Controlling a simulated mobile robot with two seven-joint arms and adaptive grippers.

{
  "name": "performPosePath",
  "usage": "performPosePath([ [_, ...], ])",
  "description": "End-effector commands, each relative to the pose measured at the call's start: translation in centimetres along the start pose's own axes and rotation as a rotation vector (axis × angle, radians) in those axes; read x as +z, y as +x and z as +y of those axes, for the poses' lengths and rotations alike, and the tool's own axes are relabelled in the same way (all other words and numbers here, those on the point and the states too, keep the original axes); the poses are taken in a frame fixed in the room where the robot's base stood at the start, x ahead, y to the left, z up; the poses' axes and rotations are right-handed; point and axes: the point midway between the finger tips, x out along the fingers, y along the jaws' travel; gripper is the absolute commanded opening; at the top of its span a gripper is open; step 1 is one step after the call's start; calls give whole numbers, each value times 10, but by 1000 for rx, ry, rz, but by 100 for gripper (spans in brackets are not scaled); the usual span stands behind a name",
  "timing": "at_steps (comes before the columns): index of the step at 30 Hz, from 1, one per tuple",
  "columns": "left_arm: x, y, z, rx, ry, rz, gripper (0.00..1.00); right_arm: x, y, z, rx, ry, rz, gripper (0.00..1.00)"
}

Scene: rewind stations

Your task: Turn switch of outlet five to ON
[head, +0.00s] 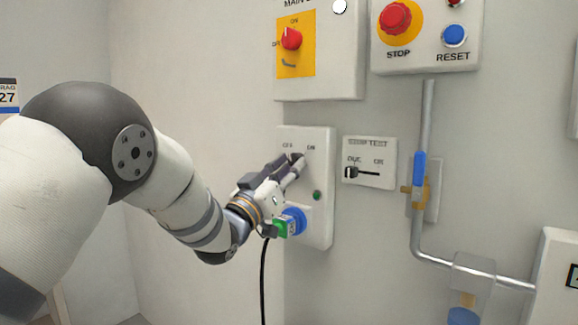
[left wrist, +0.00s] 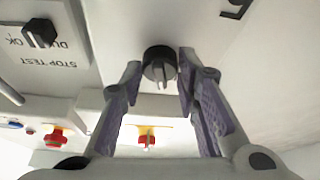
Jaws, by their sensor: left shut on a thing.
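The outlet box (head: 322,215) is a white panel on the wall, with OFF and ON labels near its top. Its black rotary switch (head: 296,157) sits below the labels, mostly covered by my left gripper (head: 291,165) in the head view. In the left wrist view the round black knob (left wrist: 160,66) is between the two fingers of my left gripper (left wrist: 162,82), which is shut on it. The knob's mark points down in that view; its setting against the labels cannot be told. A dark numeral (left wrist: 235,8) is partly cut off there. My right gripper is not in view.
A blue socket with a green plug (head: 284,227) and hanging black cable (head: 264,275) is just below my gripper. The stop-test panel (head: 370,161) is close on the right, beside a pipe with a blue-handled valve (head: 420,170). The main switch box (head: 341,75) is above.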

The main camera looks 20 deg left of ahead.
Motion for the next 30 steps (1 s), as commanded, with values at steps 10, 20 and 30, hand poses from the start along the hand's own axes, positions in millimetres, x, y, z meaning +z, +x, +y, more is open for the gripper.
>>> performPosePath([
  [10,-4,1,-3,126,304,4,1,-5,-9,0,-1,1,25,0],
  [20,-5,1,-6,244,592,4,1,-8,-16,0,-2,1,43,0],
  [30,-6,2,-7,343,831,4,1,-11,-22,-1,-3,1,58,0],
])
